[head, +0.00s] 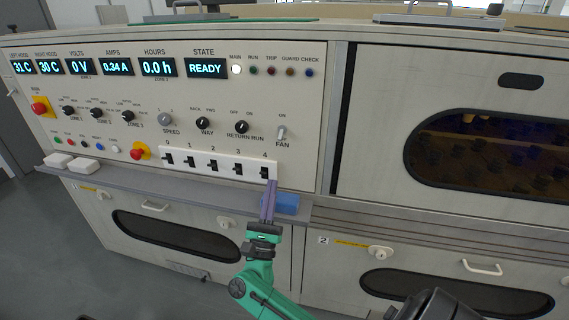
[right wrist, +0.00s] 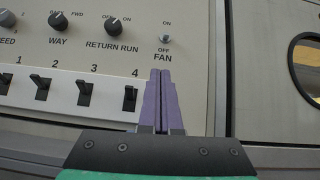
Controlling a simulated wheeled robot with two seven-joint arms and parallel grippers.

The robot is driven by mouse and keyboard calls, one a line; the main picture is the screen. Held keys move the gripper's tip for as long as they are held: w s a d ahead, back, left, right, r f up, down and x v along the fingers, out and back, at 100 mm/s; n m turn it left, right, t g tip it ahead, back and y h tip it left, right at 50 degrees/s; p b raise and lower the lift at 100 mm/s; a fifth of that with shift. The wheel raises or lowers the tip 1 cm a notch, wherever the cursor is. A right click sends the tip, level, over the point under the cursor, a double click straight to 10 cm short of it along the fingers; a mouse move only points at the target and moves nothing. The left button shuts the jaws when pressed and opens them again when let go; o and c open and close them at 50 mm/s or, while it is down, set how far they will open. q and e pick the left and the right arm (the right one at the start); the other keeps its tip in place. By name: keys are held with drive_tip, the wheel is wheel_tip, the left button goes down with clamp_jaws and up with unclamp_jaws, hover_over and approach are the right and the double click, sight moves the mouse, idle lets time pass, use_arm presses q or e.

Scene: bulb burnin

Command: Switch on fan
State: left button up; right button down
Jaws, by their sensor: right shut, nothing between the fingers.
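The fan switch (head: 282,132) is a small metal toggle at the right end of the control panel, marked ON above and FAN below. It also shows in the right wrist view (right wrist: 165,39), with OFF printed just under it; its lever position is hard to tell. My right gripper (head: 271,184) has purple fingers, shut together and empty. Its tips are below the fan switch, near the switch marked 4, and apart from the fan toggle. In the right wrist view the fingertips (right wrist: 161,72) point up toward the toggle. My left gripper is not in view.
A row of black rocker switches (head: 213,165) on a white strip lies left of my fingers. The RETURN RUN knob (head: 241,127) is left of the toggle. A blue block (head: 287,204) sits on the ledge (head: 190,184) behind my fingers. Red buttons (head: 140,151) are farther left.

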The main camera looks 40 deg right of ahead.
sight(281, 135)
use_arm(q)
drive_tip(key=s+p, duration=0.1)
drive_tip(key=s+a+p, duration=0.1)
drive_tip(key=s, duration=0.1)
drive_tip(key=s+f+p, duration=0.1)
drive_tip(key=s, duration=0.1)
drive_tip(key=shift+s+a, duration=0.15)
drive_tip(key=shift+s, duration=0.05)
use_arm(e)
drive_tip(key=w+d+r+m, duration=0.1)
drive_tip(key=w+d+r, duration=0.2)
drive_tip(key=d+r, duration=0.2)
wheel_tip(281, 135, up, 3)
drive_tip(key=shift+w+d+f+g+h, duration=0.1)
drive_tip(key=shift+w+d+g+h, duration=0.1)
drive_tip(key=shift+d+g+h, duration=0.15)
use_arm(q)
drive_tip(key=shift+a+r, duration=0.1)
